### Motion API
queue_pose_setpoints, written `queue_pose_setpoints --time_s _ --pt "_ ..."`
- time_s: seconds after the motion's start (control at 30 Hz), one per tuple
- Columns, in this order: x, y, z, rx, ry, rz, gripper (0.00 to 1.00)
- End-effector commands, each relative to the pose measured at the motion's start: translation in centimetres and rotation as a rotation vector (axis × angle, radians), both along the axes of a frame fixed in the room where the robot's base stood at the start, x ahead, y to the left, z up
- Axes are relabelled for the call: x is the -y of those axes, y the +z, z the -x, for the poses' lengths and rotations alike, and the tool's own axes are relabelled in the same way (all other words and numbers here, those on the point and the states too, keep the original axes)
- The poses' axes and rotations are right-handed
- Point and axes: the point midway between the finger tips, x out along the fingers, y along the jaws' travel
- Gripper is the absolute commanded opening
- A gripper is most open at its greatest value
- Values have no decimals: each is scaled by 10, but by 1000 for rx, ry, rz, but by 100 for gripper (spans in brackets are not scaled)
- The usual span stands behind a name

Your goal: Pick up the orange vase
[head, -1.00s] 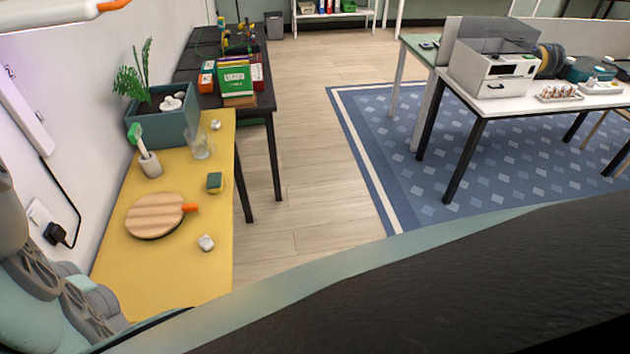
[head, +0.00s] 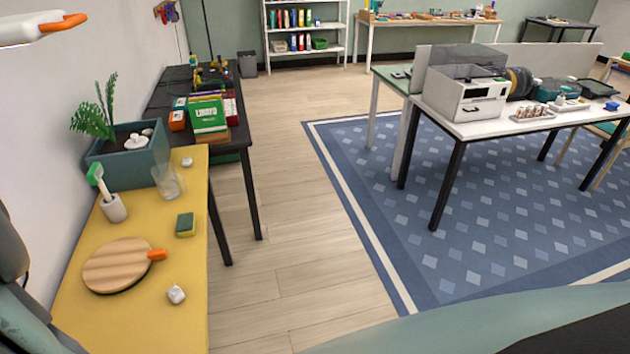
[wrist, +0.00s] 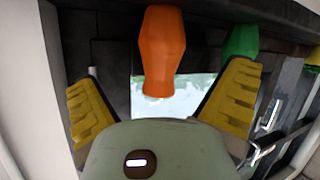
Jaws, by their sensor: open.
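The orange vase (wrist: 161,45) shows at the top middle of the wrist view, a faceted body that narrows toward its lower end in the picture. My gripper (wrist: 164,84) has its two yellow ridged fingers spread wide, one on each side of the vase's line, with nothing between them held. The vase appears beyond the fingertips; I cannot tell the exact gap. In the head view I cannot make out the vase or my gripper.
A green object (wrist: 240,42) stands close to the right of the vase, with a yellow one (wrist: 312,62) farther right. In the head view, a yellow table (head: 150,330) holds a round board (head: 118,265), a sponge (head: 185,225) and a planter (head: 130,165). Wooden floor (head: 290,220) is clear.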

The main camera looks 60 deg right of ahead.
Motion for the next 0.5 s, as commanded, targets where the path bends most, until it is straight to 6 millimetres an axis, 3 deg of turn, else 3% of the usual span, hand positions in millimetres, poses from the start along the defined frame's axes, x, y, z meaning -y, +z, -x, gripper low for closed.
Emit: queue_pose_setpoints --time_s 0.2,0.5 --pt "-24 -8 -6 -4 6 2 99" --pt "-39 -16 -12 0 3 3 99"
